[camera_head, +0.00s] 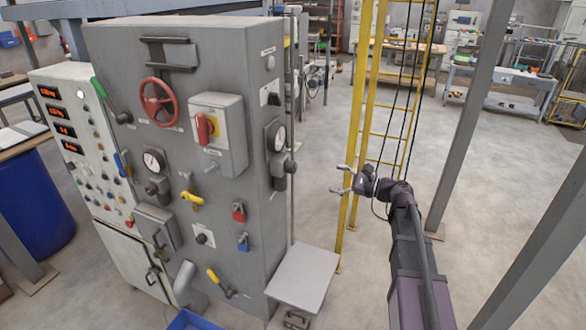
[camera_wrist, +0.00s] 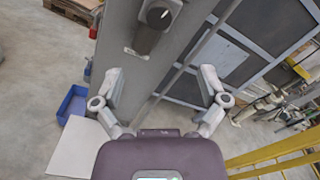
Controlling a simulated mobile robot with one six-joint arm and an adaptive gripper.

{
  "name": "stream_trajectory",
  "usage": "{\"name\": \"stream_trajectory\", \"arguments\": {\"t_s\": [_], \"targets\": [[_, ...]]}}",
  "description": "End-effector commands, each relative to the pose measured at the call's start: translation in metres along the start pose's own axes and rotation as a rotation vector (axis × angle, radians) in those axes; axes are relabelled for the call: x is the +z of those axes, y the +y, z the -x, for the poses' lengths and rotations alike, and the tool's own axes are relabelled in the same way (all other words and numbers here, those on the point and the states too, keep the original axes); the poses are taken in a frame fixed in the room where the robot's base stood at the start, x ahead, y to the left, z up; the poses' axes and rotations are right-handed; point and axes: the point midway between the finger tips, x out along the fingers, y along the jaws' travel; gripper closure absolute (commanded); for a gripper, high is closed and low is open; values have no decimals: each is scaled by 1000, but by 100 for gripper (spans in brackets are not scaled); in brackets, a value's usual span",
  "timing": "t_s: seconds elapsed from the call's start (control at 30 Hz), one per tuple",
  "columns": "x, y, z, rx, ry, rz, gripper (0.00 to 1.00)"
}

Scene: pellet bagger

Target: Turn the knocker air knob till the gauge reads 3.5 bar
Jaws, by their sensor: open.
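A round white gauge (camera_head: 279,137) with a black knob (camera_head: 290,167) below it sits on the cabinet's right side face. In the wrist view a gauge (camera_wrist: 160,15) and dark knob (camera_wrist: 147,40) show at the top, beyond the fingertips. A second gauge (camera_head: 153,160) with a dark knob (camera_head: 152,187) is on the front face. Labels and readings are too small to read, so I cannot tell which is knocker air. My gripper (camera_head: 338,179) is open and empty, right of the side knob and apart from it. Its spread fingers also show in the wrist view (camera_wrist: 161,78).
The grey cabinet (camera_head: 205,75) also carries a red handwheel (camera_head: 159,101), a red-handled switch box (camera_head: 217,130) and yellow levers. A pale platform (camera_head: 303,277) stands at its foot. A yellow ladder (camera_head: 362,110) rises behind my gripper. Open floor lies to the right.

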Motion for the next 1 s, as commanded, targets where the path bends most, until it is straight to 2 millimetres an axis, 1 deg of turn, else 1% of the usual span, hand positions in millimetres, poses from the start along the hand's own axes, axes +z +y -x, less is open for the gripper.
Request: {"name": "stream_trajectory", "arguments": {"t_s": [0.17, 0.37, 1.0], "targets": [[0, 0, -6, 1, 0, 1, 7], [0, 0, -24, 3, -1, 1, 7], [0, 0, -113, 3, -1, 1, 7]]}}
